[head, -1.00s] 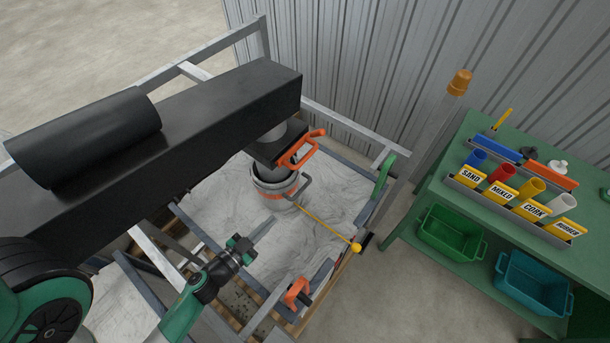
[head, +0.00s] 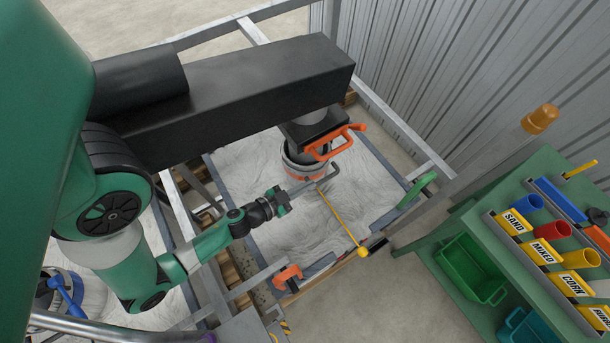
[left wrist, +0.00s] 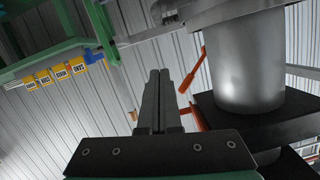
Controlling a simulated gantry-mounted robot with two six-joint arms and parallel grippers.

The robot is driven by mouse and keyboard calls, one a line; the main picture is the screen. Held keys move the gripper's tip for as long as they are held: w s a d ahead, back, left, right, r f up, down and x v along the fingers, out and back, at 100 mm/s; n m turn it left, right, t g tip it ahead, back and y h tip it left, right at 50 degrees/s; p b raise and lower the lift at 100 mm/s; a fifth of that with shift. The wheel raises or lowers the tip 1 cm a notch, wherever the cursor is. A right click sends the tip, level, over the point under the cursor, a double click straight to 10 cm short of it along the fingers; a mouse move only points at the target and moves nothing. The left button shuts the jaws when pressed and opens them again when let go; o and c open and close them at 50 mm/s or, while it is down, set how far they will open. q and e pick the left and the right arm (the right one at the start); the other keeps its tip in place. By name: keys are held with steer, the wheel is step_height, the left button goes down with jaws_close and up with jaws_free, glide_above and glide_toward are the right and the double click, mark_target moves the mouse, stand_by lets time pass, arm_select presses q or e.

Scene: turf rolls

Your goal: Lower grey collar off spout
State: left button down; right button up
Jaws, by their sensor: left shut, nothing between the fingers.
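The grey collar (head: 301,168), with an orange band, sits around the lower end of the spout, above the pale bag. A grey bent handle (head: 334,171) sticks out from its near side. In the left wrist view, the bare metal spout (left wrist: 248,62) fills the right part and the collar's rim (left wrist: 205,12) shows at the top edge. My left gripper (head: 303,188) is beside the collar, its fingertips near the handle; I cannot tell whether they touch it. Its fingers (left wrist: 157,95) are shut together and empty. My right gripper is not in view.
A black gate block (head: 313,130) with an orange handle (head: 338,141) is just above the collar. A yellow rod (head: 340,217) slants down from the collar. A metal frame surrounds the bag (head: 300,232). A green bench (head: 540,185) with labelled tubes stands right.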

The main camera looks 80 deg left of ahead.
arm_select(q)
glide_above(322, 180)
steer(key=d, duration=0.2)
steer(key=f, duration=0.1)
steer(key=f+b, duration=0.2)
steer(key=a+f+b, duration=0.1)
steer(key=f+b, duration=0.1)
steer(key=shift+s+f, duration=0.15)
steer(key=shift+f, duration=0.1)
step_height(322, 180, down, 12)
steer(key=b, duration=1)
steer(key=shift+r, duration=0.15)
step_height(322, 180, up, 5)
steer(key=d+p, duration=0.1)
steer(key=p, duration=0.4)
steer(key=f+p+v, duration=0.1)
steer(key=v, duration=0.8)
steer(key=shift+s+p, duration=0.35)
